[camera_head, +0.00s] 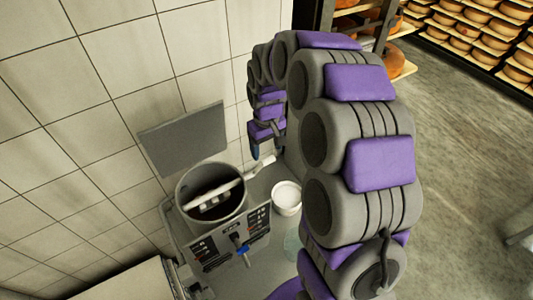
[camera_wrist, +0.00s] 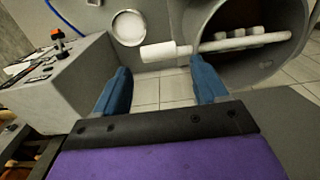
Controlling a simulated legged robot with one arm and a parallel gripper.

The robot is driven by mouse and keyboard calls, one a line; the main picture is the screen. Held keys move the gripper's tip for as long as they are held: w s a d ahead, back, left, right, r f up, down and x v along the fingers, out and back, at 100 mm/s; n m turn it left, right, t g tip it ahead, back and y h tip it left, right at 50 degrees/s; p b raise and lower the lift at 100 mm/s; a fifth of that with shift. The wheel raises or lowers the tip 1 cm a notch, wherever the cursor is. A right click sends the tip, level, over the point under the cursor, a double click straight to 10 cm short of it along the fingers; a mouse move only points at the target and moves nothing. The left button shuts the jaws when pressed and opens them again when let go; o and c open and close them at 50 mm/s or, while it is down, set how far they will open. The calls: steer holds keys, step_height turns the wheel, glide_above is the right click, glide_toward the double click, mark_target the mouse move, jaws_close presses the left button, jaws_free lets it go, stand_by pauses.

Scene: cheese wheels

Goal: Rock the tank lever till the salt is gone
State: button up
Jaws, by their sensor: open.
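The tank (camera_head: 183,197) is a grey round vessel beside the tiled wall, with dark contents inside. The white lever (camera_head: 222,188) lies across its mouth, and its thick handle sticks out over the right rim. In the wrist view the lever's handle (camera_wrist: 166,52) shows just beyond the gap between my blue fingertips, with the tank (camera_wrist: 296,58) at the right. My gripper (camera_head: 267,154) is open and empty, pointing down close to the handle end. I cannot tell if a finger touches it. A small white round container (camera_head: 286,196) stands right of the tank; whether it holds salt is unclear.
A control panel (camera_head: 232,240) with a blue-handled knob (camera_head: 240,250) stands in front of the tank. A grey plate (camera_head: 183,138) is behind it near the wall. Cheese shelves (camera_head: 480,35) stand at the far right.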

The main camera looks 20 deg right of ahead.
mark_target(262, 166)
steer(key=shift+f, duration=1.95)
steer(key=shift+c, duration=0.2)
jaws_close()
